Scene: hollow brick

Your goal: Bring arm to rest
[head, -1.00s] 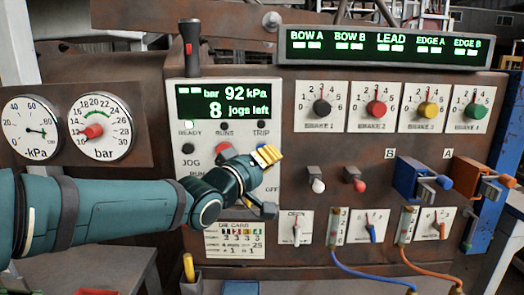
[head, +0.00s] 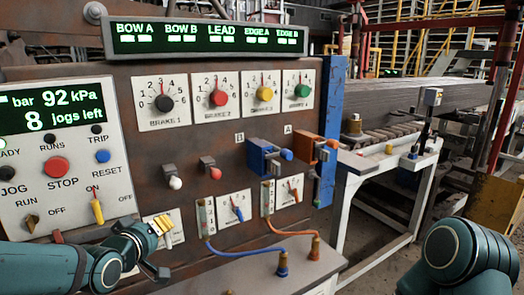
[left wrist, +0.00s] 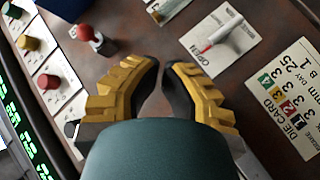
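My left gripper (head: 158,247) is in front of the lower left of the brown control panel (head: 120,100), below the yellow switch lever (head: 97,208). It covers part of a white switch plate there. In the left wrist view its yellow-padded fingers (left wrist: 163,75) stand apart with a narrow gap and nothing between them. The panel is behind them. My right arm (head: 458,250) shows as a teal joint at the lower right. Its gripper is outside the picture.
A blue latch (head: 262,158) and an orange latch (head: 308,148) stick out from the panel. Blue and orange hoses (head: 240,256) loop below them. A white-framed bench (head: 375,165) stands to the right, with open floor in front of it.

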